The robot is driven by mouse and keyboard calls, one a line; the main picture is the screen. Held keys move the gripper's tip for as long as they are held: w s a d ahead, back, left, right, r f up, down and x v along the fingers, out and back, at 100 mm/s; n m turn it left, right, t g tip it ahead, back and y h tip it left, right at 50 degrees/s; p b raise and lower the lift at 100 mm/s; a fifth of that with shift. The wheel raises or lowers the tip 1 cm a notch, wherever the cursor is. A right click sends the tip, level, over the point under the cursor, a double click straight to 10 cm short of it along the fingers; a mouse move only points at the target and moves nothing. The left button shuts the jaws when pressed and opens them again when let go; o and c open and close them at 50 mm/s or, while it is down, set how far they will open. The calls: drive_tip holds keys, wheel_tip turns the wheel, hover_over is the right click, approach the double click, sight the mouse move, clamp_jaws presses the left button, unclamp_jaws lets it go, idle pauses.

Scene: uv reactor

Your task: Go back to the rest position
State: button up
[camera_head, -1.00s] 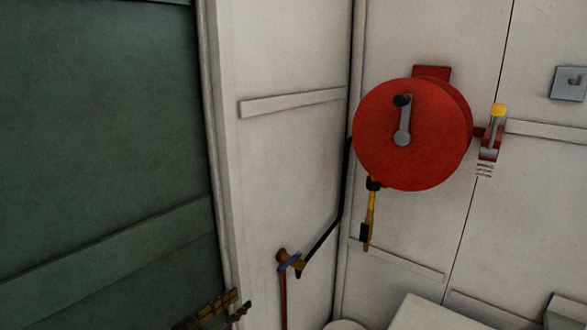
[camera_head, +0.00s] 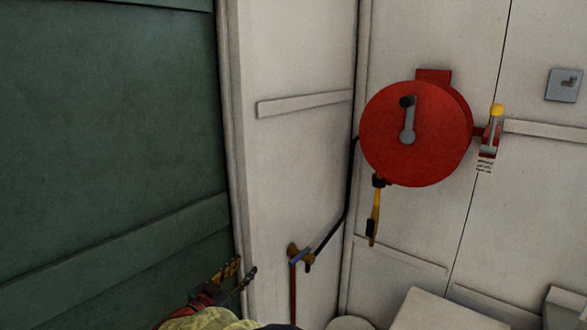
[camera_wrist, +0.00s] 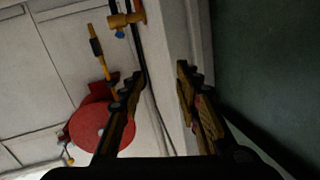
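My gripper (camera_head: 238,276) shows at the lower left of the head view, in front of the green panel's edge. In the wrist view my gripper (camera_wrist: 160,80) has its two fingers apart with nothing between them, so it is open and empty. A white wall edge shows behind the gap. The gripper appears apart from the fixtures around it.
A red hose reel (camera_head: 415,134) with a crank is on the white wall. A yellow nozzle (camera_head: 374,212) hangs below it. A brass valve (camera_head: 299,256) joins a pipe near the corner. A green panel (camera_head: 110,130) fills the left. A white box (camera_head: 435,310) stands below the reel.

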drive_tip(key=w+d+r+n+y, duration=0.1)
drive_tip(key=w+d+r+y, duration=0.15)
drive_tip(key=r, duration=0.25)
drive_tip(key=w+d+r+n+y, duration=0.1)
drive_tip(key=d+r+y, duration=0.15)
drive_tip(key=r, duration=0.35)
drive_tip(key=s+d+r+n+g+y, duration=0.2)
drive_tip(key=s+d+r+n+y, duration=0.2)
drive_tip(key=s+d+r+y, duration=0.4)
drive_tip(key=s+d+f+g+h, duration=0.2)
drive_tip(key=s+d+f, duration=0.3)
drive_tip(key=s, duration=0.6)
drive_tip(key=s+d+f+g+h, duration=0.2)
drive_tip(key=s+d+f, duration=0.3)
drive_tip(key=s+d, duration=0.3)
drive_tip(key=s+d+f+g+h, duration=0.2)
drive_tip(key=s+d+f+g, duration=0.2)
drive_tip(key=s, duration=1.2)
drive_tip(key=d+f, duration=0.1)
drive_tip(key=d, duration=0.2)
drive_tip(key=shift+d+f+n, duration=0.35)
drive_tip(key=shift+n, duration=0.05)
